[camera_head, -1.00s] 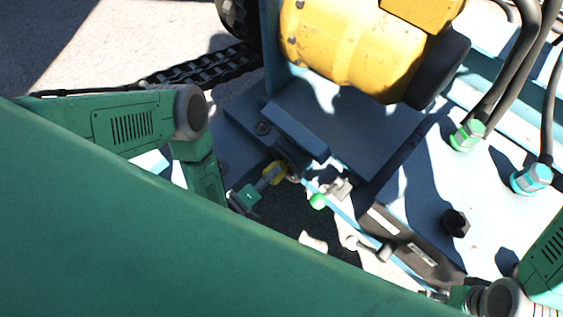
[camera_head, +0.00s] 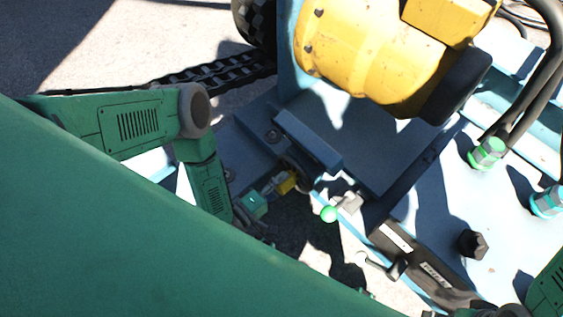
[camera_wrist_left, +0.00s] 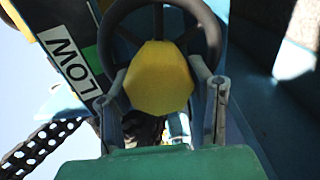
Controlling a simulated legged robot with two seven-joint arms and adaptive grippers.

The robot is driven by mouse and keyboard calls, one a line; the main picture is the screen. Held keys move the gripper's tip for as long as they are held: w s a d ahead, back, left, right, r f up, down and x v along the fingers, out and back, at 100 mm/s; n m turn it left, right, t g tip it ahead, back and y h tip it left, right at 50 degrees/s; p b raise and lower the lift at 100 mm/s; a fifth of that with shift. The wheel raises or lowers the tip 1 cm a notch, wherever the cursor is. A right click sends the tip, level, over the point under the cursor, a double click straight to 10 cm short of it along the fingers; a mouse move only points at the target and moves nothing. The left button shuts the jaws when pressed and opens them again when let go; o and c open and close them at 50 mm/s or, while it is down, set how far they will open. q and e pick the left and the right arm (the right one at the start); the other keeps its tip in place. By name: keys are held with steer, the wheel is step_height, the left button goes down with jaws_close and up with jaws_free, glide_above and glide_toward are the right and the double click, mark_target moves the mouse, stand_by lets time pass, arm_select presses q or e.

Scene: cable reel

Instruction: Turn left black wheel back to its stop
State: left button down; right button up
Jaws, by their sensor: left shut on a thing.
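The left black wheel (camera_wrist_left: 206,28) shows in the left wrist view as a dark ring around a yellow faceted hub (camera_wrist_left: 160,78). My left gripper (camera_wrist_left: 163,95) has one finger on each side of the hub, reaching up to the wheel's rim. In the head view my left gripper (camera_head: 273,189) is shut at the wheel (camera_head: 303,172), which is small, shaded and partly hidden behind the blue bracket. The hub shows as a yellow patch (camera_head: 287,182). My right arm is at the lower right corner; its gripper is mostly cut off by the bottom edge.
A "LOW" label (camera_wrist_left: 69,65) with a green patch is left of the wheel. A blue bracket (camera_head: 308,140) and yellow motor (camera_head: 370,55) stand close by. Hoses hang at the upper right.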

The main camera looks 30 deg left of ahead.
arm_select(q)
steer(key=shift+s+a+f, duration=0.1)
steer(key=shift+f, duration=0.1)
steer(key=c, duration=0.8)
jaws_free()
steer(key=shift+o, duration=0.2)
steer(key=v, duration=0.7)
steer(key=shift+s, duration=0.15)
steer(key=shift+a, duration=0.1)
